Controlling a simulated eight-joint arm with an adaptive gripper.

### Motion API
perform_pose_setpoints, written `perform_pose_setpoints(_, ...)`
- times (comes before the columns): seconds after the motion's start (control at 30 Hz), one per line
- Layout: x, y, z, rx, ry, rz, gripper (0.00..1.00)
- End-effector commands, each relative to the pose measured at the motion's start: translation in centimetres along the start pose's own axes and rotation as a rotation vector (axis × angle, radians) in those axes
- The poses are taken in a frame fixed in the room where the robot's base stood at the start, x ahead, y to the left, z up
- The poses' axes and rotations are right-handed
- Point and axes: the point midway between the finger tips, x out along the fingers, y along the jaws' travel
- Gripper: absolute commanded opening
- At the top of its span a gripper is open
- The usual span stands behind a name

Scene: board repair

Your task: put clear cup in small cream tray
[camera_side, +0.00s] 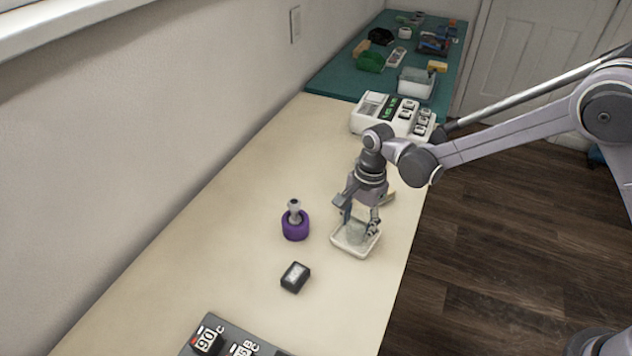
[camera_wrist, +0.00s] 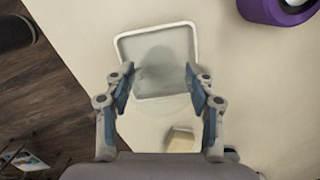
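The small cream tray (camera_side: 347,250) is a shallow, pale-rimmed square tray on the bench, below my gripper (camera_side: 361,219). In the wrist view the tray (camera_wrist: 190,30) is ahead of the fingertips. The clear cup (camera_side: 356,233) is see-through and hard to make out; it shows as a faint round shape (camera_wrist: 160,78) between my fingers (camera_wrist: 159,84) and over the tray. The fingers stand apart on opposite sides of the cup and appear to touch its walls. Whether its base rests on the tray floor is hard to tell.
A purple round holder (camera_side: 296,226) with a grey piece stands left of the tray. A small black box (camera_side: 295,277) lies in front. A tan block (camera_wrist: 181,139) is near the gripper. A white device (camera_side: 385,112) stands behind. The bench edge is close on the right.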

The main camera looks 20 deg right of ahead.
Motion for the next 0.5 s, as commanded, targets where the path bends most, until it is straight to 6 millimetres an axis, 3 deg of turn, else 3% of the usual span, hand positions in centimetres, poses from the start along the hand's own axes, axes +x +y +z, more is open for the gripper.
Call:
perform_pose_setpoints(0.37, -0.1, 0.0, 0.0, 0.0, 0.0, 0.0, 0.73)
perform_pose_setpoints(0.5, -1.1, 0.0, 0.0, 0.0, 0.0, 0.0, 0.73)
